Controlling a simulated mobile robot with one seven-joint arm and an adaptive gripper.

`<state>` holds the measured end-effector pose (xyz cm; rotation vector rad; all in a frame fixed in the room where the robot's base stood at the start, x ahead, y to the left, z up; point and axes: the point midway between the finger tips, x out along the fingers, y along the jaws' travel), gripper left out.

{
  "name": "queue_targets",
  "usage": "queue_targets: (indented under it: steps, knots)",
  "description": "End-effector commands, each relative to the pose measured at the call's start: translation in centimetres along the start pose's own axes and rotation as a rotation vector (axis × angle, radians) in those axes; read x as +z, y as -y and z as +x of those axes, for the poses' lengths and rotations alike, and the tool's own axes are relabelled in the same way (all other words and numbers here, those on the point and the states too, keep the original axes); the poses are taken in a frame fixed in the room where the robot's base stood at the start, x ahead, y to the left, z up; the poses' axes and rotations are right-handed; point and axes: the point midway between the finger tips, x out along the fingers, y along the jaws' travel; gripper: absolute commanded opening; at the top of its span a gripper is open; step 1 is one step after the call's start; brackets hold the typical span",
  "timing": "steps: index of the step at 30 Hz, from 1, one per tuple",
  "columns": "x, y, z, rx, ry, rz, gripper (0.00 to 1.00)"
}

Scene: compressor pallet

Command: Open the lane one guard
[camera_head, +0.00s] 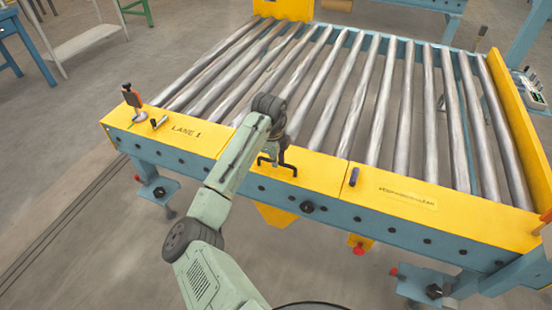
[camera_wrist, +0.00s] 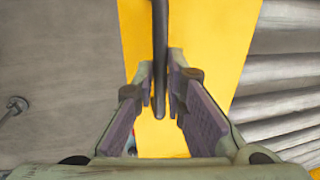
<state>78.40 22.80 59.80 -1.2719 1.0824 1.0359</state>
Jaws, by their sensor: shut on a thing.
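The yellow front rail of the roller conveyor carries a "LANE 1" label (camera_head: 186,131) on its left section. Right of it is a yellow guard panel (camera_head: 318,171) with a dark bar handle (camera_head: 289,169). My gripper (camera_head: 272,158) is at this handle, and my arm and wrist partly hide it. In the wrist view, the fingers of my gripper (camera_wrist: 172,92) are shut around the dark handle (camera_wrist: 160,38), with the yellow panel (camera_wrist: 205,45) behind it. The panel appears to lie flat, in line with the rail.
Metal rollers (camera_head: 350,95) fill the conveyor bed behind the rail. Open floor (camera_head: 70,200) lies to the left.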

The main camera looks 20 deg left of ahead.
Motion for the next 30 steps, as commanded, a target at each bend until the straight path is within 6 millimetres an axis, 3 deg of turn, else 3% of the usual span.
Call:
queue_targets:
  steps: [3,30]
  knots:
    - [0.0,-0.04,-0.01,0.002,0.0,0.0,0.0]
    - [0.4,0.66,-0.38,0.001,0.0,0.0,0.0]
